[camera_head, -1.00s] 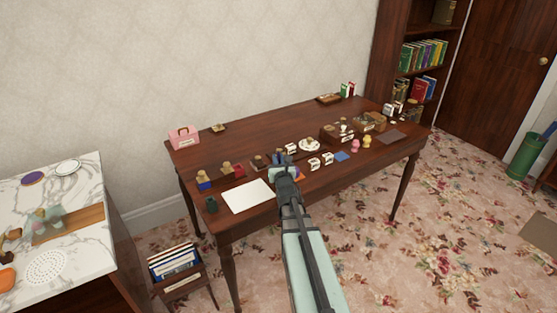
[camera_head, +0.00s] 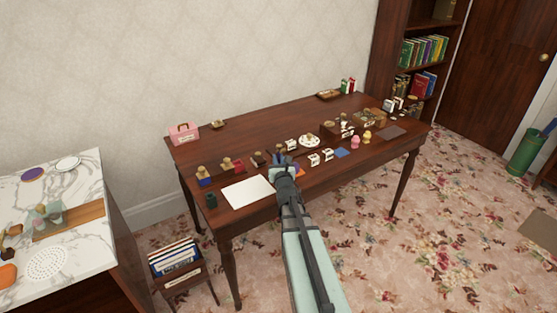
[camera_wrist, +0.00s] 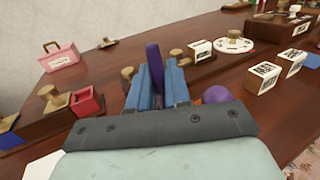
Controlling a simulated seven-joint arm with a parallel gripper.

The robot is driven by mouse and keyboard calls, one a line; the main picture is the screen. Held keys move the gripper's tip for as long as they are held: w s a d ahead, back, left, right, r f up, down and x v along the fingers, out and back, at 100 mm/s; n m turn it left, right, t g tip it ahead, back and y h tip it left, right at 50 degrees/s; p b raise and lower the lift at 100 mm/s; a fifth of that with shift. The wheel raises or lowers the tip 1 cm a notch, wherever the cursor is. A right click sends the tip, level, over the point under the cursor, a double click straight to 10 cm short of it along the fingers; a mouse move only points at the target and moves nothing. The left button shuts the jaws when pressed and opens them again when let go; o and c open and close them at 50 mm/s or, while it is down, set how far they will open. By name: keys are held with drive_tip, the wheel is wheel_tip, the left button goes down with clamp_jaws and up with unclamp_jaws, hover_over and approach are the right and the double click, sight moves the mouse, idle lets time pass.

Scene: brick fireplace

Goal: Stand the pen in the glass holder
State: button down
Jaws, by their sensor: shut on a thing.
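A purple pen (camera_wrist: 153,68) stands up between the blue fingers of my gripper (camera_wrist: 158,85) in the wrist view. The gripper is shut on it, and the fingers hide its lower part. In the head view my gripper (camera_head: 281,160) is over the front middle of the wooden table. A clear greenish glass vessel (camera_head: 55,212) stands on the marble counter at the left. I cannot tell for certain which of these is the glass holder.
The wooden table (camera_head: 240,145) carries a white sheet (camera_head: 248,190), a pink box (camera_head: 184,133), and a row of stamps and small blocks. A purple round thing (camera_wrist: 216,94) lies just right of the fingers. The table's back middle is bare.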

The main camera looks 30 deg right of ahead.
drive_tip(key=shift+f, duration=0.3)
drive_tip(key=c, duration=1)
unclamp_jaws()
drive_tip(key=v, duration=0.7)
drive_tip(key=shift+s+a, duration=0.1)
drive_tip(key=shift+s, duration=0.15)
